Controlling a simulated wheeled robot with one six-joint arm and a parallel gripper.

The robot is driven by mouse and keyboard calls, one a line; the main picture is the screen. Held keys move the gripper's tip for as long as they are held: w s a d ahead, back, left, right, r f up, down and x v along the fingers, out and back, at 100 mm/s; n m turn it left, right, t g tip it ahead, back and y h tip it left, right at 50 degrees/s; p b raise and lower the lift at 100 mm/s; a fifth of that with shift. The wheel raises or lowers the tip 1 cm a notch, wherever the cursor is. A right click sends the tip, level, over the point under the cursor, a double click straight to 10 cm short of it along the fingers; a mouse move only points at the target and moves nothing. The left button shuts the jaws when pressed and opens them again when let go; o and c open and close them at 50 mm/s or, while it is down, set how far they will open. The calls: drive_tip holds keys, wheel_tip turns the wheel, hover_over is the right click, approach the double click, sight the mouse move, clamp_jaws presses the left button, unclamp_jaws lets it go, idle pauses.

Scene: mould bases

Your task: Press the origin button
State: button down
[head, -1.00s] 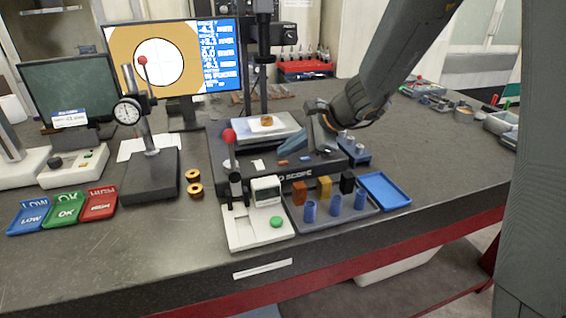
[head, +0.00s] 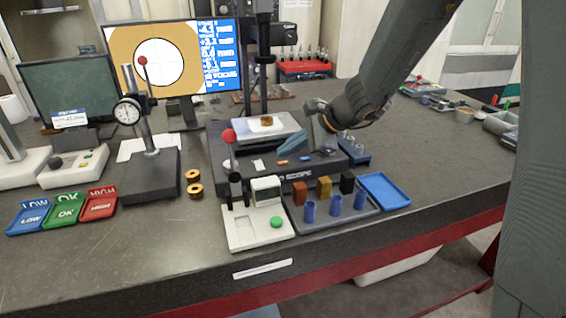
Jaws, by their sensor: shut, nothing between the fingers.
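A green round button (head: 277,222) sits on a white gauge base (head: 245,235) at the front of the bench. I cannot read a label on it. The dark scope stage (head: 225,150) stands behind it, with small blue and red-orange pieces on its front ledge. I cannot tell whether any of these is the origin button. My gripper (head: 326,150) is shut and empty at the right part of the scope stage, behind and to the right of the green button. Its fingertips are small and partly hidden, so contact is unclear. The monitor (head: 160,60) shows a white circle and a blue readout panel.
A dial-gauge stand (head: 150,175) is at left.

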drive_tip(key=shift+f, duration=0.1)
idle(0.3)
drive_tip(key=shift+f+b, duration=0.35)
drive_tip(key=shift+b, duration=0.2)
drive_tip(key=shift+f+b, duration=0.3)
drive_tip(key=shift+b, duration=0.05)
idle(0.5)
idle(0.4)
drive_tip(key=shift+r+p, duration=0.55)
drive_tip(key=shift+r, duration=0.2)
drive_tip(key=shift+r, duration=0.1)
wheel_tip(320, 180, up, 5)
drive_tip(key=p, duration=0.4)
idle(0.5)
